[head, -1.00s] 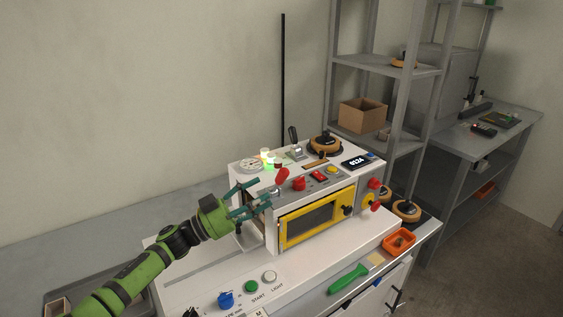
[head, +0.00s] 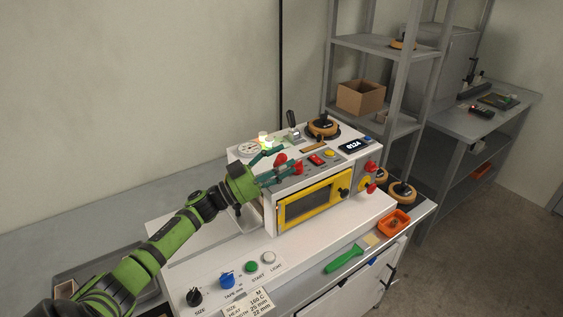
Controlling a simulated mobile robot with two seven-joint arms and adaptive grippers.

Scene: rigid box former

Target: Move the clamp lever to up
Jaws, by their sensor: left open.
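The likely clamp lever is a red-tipped handle (head: 280,160) at the left front of the white machine's top in the head view. Its lower part is hidden behind my gripper, so its exact tilt is hard to tell. My left gripper (head: 285,162) is open. Its teal fingers reach in from the left, one behind and one in front of the red handle, which shows between them. I cannot tell whether either finger touches it. My right gripper is out of view.
The white machine (head: 257,205) has a yellow-framed door (head: 284,218). A red knob (head: 297,168) sits close right of the fingers. A black-handled lever (head: 292,118) stands behind. A green-handled tool (head: 344,259) and an orange tray (head: 394,222) lie at the front right.

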